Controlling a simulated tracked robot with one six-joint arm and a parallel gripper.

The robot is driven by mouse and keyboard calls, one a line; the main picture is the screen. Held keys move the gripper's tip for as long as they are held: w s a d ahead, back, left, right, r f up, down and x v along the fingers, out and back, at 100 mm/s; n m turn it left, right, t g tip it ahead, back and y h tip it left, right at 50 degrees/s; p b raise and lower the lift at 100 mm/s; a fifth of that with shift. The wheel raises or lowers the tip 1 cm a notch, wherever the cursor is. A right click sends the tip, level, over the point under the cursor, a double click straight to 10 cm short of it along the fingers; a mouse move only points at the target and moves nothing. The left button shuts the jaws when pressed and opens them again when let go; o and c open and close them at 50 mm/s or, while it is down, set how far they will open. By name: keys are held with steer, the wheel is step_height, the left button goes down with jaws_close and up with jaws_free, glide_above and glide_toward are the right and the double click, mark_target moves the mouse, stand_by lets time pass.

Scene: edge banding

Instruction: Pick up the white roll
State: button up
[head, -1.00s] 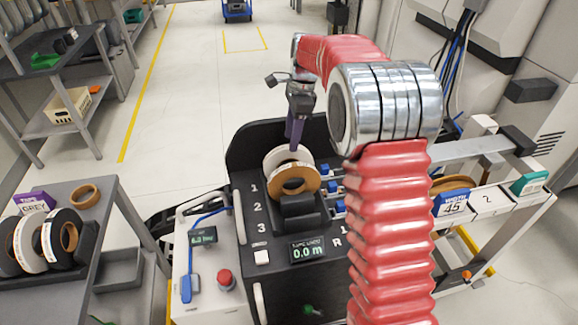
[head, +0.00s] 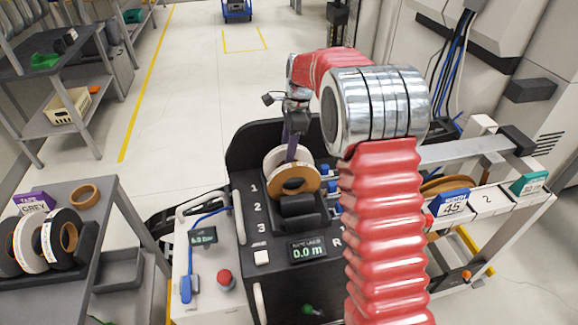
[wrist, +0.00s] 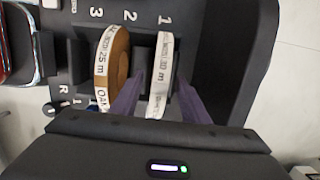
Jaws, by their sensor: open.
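The white roll (head: 272,161) stands upright in the slot marked 1 of the black machine, behind the brown oak roll (head: 293,182). In the wrist view the white roll (wrist: 160,72) shows edge-on with a printed label, and the oak roll (wrist: 112,67) stands beside it at slot 2. My gripper (head: 291,154) reaches down from above at the white roll. In the wrist view its purple fingers (wrist: 160,88) are apart, one on each side of the white roll, with the left finger in the gap between the two rolls. Whether they touch it I cannot tell.
A side table (head: 99,240) at the left holds several more rolls on a stand and a loose brown ring (head: 82,197). A red button (head: 226,278) sits on the grey box at the machine's left.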

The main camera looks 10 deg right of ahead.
steer(key=shift+c, duration=0.3)
jaws_close()
stand_by(0.5)
